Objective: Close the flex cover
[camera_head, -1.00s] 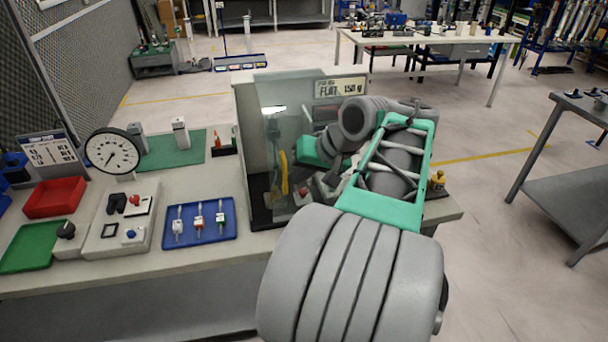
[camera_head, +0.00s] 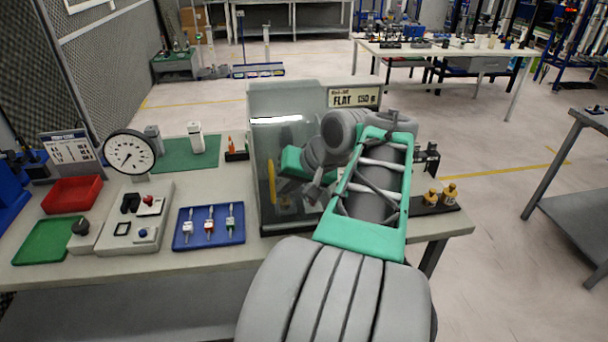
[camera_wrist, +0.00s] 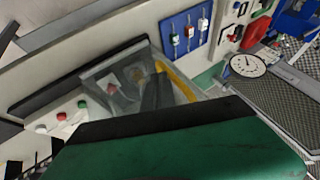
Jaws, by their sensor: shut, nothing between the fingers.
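The flex cover (camera_head: 262,215) is a clear panel with a yellow handle (camera_head: 272,180), at the left front of the grey box whose sign reads "FLAT 150 g". The panel looks nearly upright across the front of the box; whether it is fully shut is unclear. In the wrist view, the clear cover (camera_wrist: 105,82) and yellow handle (camera_wrist: 178,80) lie just beyond my gripper (camera_wrist: 157,85). My gripper is shut and empty, close beside the handle; contact cannot be told. In the head view, my arm hides the right side of the box, and part of it shows through the panel.
On the bench left of the box lie a blue tray (camera_head: 181,240) with several small tools, a control box (camera_head: 155,240), a round dial (camera_head: 130,155), and red (camera_head: 72,194) and green (camera_head: 45,241) trays. Brass weights (camera_head: 450,192) stand at the right end.

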